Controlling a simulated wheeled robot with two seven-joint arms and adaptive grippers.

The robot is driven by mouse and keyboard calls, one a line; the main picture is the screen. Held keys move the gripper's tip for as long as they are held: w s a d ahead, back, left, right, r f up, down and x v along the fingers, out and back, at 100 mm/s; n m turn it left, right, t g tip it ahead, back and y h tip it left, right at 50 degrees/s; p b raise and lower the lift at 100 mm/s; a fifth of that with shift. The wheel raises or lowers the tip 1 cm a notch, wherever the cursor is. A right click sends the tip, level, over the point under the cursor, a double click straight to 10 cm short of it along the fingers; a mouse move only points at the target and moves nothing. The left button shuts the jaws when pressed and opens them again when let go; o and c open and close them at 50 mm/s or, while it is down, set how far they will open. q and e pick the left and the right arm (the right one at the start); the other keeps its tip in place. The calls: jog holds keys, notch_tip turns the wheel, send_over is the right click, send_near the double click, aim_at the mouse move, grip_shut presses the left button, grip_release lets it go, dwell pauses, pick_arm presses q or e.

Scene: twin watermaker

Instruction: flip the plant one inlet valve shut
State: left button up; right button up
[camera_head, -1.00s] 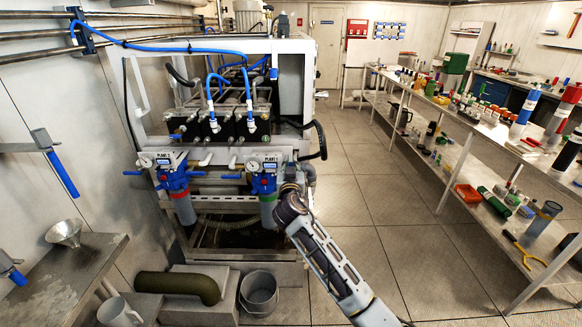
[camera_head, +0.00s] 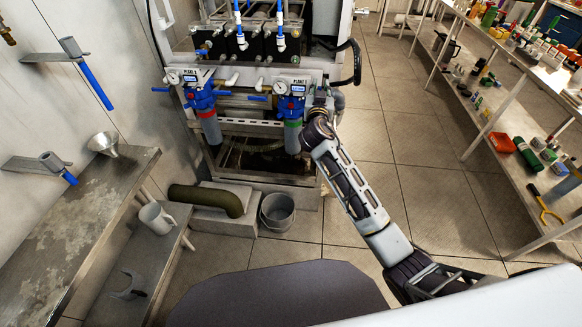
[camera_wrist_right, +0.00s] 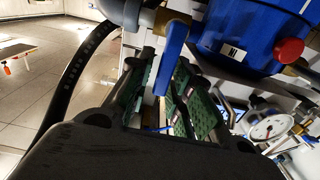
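The plant one filter unit (camera_head: 291,108), blue with a round gauge and a "PLANT 1" label, is on the rack front in the head view. My right gripper (camera_head: 321,103) is at its right side, small and partly hidden by my arm. In the right wrist view, a blue valve lever (camera_wrist_right: 172,55) on a brass fitting hangs beside the blue housing (camera_wrist_right: 243,35), whose "IN" label shows upside down. My right gripper's green-padded fingers (camera_wrist_right: 158,98) are apart, with the lever's end by the gap between them. Whether they touch it cannot be told. My left gripper is out of view.
The plant two unit (camera_head: 199,95) stands to the left. A black hose (camera_wrist_right: 75,70) curves close to the gripper. A grey bucket (camera_head: 277,212) and a thick olive pipe (camera_head: 207,198) are below. Shelves (camera_head: 505,95) stand at right; the floor between is clear.

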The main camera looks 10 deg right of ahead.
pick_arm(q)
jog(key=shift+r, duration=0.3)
pick_arm(e)
jog(key=shift+d+r+m, duration=0.1)
jog(key=shift+d+m, duration=0.05)
jog(key=shift+m, duration=0.15)
